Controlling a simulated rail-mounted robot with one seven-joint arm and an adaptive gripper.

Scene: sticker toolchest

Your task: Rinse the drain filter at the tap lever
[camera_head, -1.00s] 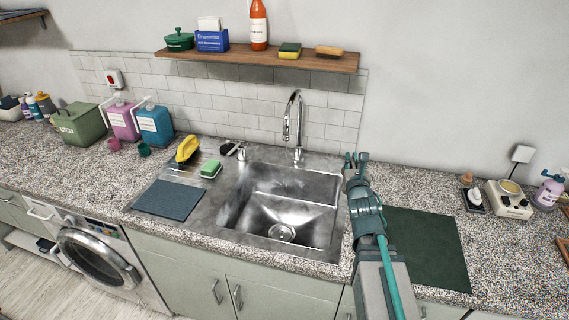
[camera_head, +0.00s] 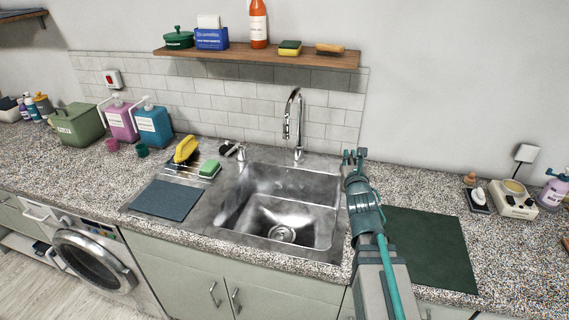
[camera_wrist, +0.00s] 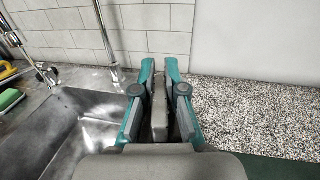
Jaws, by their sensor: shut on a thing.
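My gripper (camera_head: 353,156) is at the right rim of the sink, to the right of the chrome tap (camera_head: 298,125) and apart from it. In the wrist view my gripper (camera_wrist: 160,72) has its fingers nearly together around a narrow grey piece (camera_wrist: 159,115). I cannot tell surely whether this is the drain filter. The tap also shows in the wrist view (camera_wrist: 105,40), left of the fingers. The steel sink (camera_head: 262,207) has a round drain (camera_head: 282,234) at its bottom. I cannot make out a separate filter there. No water stream shows, and I cannot clearly make out the tap lever.
A green sponge (camera_head: 209,169) and a yellow item (camera_head: 186,149) are left of the sink. A dark mat (camera_head: 168,200) lies at the left, and a green mat (camera_head: 428,248) at the right, beneath my arm. A wooden shelf (camera_head: 225,55) hangs above the tap.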

